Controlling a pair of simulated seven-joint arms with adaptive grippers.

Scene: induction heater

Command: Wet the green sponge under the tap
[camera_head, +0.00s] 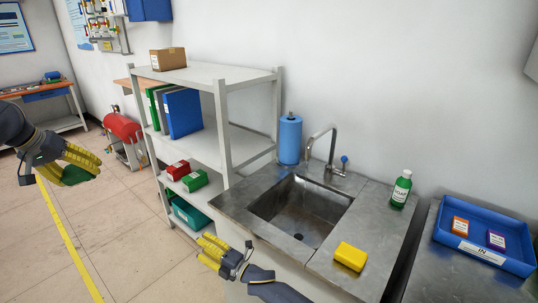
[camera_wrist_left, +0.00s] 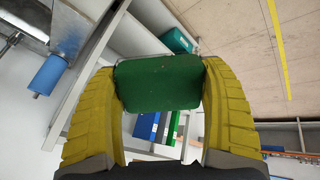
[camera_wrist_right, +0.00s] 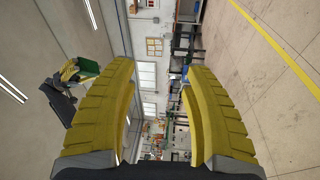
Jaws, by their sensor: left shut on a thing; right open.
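The green sponge (camera_wrist_left: 158,83) is held between the yellow fingers of my left gripper (camera_wrist_left: 160,90) in the left wrist view. In the head view that gripper (camera_head: 84,166) is at the far left with the sponge (camera_head: 75,175), in the air, well away from the sink. My right gripper (camera_head: 222,252) is open and empty in front of the sink's near left edge. It shows in the right wrist view (camera_wrist_right: 163,110) with nothing between its fingers. The tap (camera_head: 325,147) with a blue knob (camera_head: 344,159) stands behind the steel sink basin (camera_head: 300,208). I cannot see any water running.
A yellow sponge (camera_head: 350,256) lies on the counter right of the basin. A green soap bottle (camera_head: 400,189) and a blue paper roll (camera_head: 289,139) stand near the wall. A blue tray (camera_head: 447,238) is at right. A grey shelf (camera_head: 222,130) stands left of the sink.

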